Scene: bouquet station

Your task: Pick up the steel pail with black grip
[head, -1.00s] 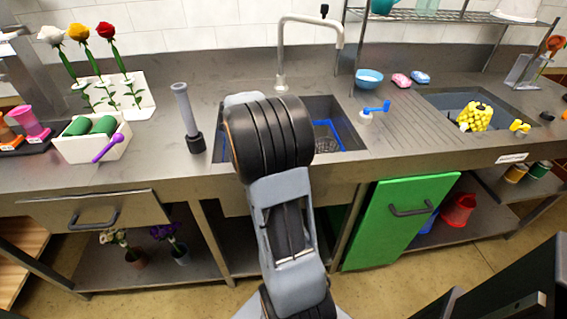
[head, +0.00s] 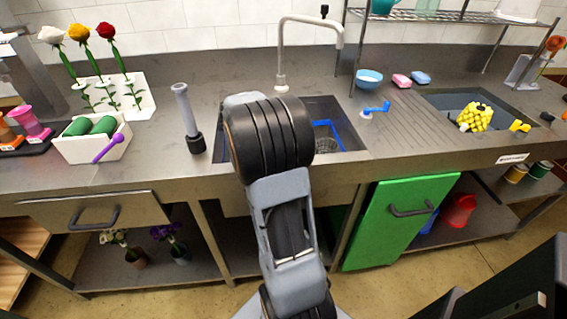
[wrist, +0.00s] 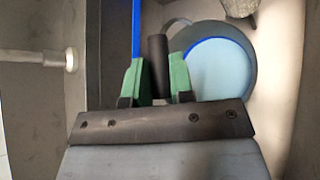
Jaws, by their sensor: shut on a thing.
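In the wrist view, my gripper (wrist: 158,60) has its two green fingers closed on an upright black grip (wrist: 158,66). Beside the grip, to the right, is the steel pail (wrist: 250,62), a round grey vessel with a pale blue inside and a bright blue line along its upper left inner edge. A thin curved grey piece, which looks like the bail, runs between grip and pail. In the head view, my arm hides the gripper and the pail over the left sink basin (head: 350,143).
A blue bar (head: 326,128) shows in the basin, close to my gripper. The tall tap (head: 338,35) rises behind it. A grey cylinder on a black base (head: 187,115) stands left of the basin. The ribbed drainboard (head: 410,115) to the right is mostly clear. The green door (head: 395,225) is below.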

